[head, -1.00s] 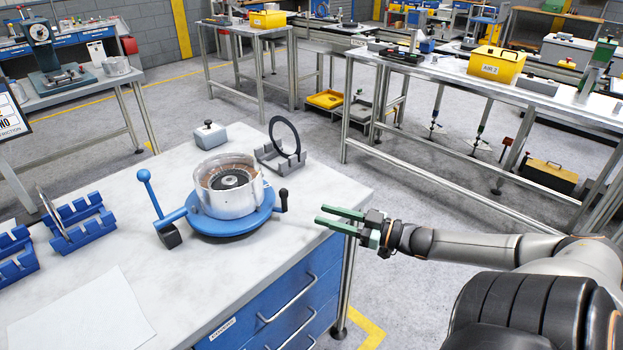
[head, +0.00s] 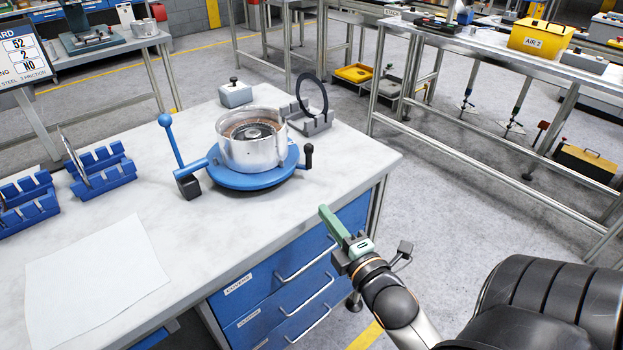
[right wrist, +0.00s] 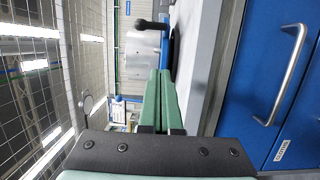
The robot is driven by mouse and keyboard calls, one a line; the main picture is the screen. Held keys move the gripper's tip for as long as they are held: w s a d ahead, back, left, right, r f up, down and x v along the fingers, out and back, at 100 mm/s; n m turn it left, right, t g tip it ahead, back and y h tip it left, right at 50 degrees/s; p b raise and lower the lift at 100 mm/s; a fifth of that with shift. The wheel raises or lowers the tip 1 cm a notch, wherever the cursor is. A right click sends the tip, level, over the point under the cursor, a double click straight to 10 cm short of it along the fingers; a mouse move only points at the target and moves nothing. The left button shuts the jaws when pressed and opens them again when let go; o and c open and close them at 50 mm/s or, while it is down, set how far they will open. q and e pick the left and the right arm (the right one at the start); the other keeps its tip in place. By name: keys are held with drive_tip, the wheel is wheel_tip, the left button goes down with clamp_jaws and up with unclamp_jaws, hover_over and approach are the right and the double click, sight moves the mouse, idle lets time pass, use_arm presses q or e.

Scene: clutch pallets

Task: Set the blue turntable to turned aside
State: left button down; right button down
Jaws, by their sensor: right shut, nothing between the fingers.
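The blue turntable (head: 243,181) sits on the white workbench and carries a silver cylindrical housing (head: 264,154) with a dark hub inside. A blue lever with a ball knob (head: 166,121) rises at its left, beside a black block (head: 190,187). A short black-knobbed handle (head: 308,152) stands at its right; a black knob also shows in the right wrist view (right wrist: 150,25). My right gripper (head: 325,211) is shut and empty, at the bench's front right edge, apart from the turntable. Its green fingers lie together in the right wrist view (right wrist: 161,75). My left gripper is not in view.
A grey slotted stand (head: 311,124) holding a black ring and a grey knobbed block (head: 235,95) stand behind the turntable. Blue racks (head: 103,170) and a paper sheet (head: 95,275) lie at left. Blue drawers with handles (head: 305,265) are below the bench edge.

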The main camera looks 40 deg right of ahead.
drive_tip(key=x, duration=0.9)
drive_tip(key=shift+w+d+r, duration=0.1)
drive_tip(key=shift+w+d, duration=0.05)
drive_tip(key=w+d, duration=0.2)
drive_tip(key=shift+d, duration=0.35)
drive_tip(key=shift+w+d, duration=0.3)
drive_tip(key=shift+d, duration=0.15)
drive_tip(key=shift+p, duration=0.3)
